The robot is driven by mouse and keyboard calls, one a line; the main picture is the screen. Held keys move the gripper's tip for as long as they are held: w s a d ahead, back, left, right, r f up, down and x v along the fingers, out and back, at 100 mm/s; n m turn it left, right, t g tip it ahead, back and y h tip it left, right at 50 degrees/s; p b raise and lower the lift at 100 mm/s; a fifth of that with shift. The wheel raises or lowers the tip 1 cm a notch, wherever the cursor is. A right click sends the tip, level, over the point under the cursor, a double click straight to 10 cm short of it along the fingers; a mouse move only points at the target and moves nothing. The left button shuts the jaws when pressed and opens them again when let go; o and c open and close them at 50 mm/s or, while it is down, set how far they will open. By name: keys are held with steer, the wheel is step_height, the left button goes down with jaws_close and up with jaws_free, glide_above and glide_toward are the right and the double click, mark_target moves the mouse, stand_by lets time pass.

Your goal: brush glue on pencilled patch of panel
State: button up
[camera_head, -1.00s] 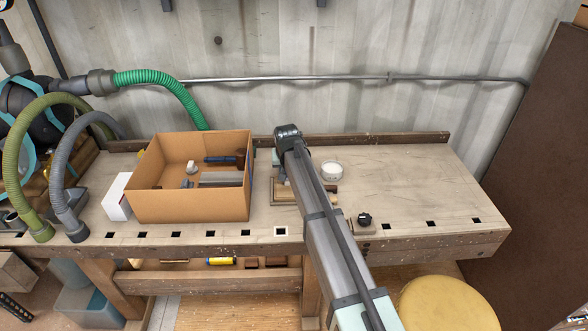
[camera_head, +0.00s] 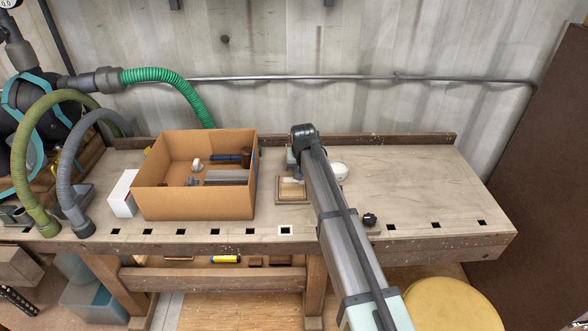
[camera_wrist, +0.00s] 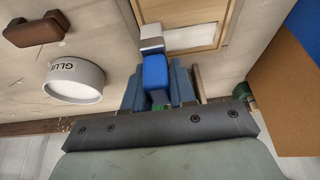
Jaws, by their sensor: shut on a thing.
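My gripper (camera_wrist: 157,82) is shut on the blue handle of a brush (camera_wrist: 155,72), which has a pale metal ferrule. The brush head points at the wooden panel (camera_wrist: 214,10), over its near left part; I cannot tell whether the bristles touch it. A white band (camera_wrist: 202,36) lies across the panel beside the brush head. In the head view, the panel (camera_head: 291,198) lies flat on the bench, just left of my arm, with a whitish area. The white round glue pot (camera_wrist: 75,82) stands apart from the brush; in the head view (camera_head: 341,170) my arm partly hides it.
An open cardboard box (camera_head: 193,203) with tools stands left of the panel. A brown wooden block (camera_wrist: 36,30) lies beyond the pot. A black knob (camera_head: 369,219) sits near the bench's front edge. The bench's right side (camera_head: 420,180) is clear.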

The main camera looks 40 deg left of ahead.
steer(key=shift+w+d, duration=0.35)
steer(key=shift+d, duration=0.05)
steer(key=shift+w+r, duration=0.1)
steer(key=shift+r, duration=0.05)
step_height(320, 180, up, 8)
stand_by(0.4)
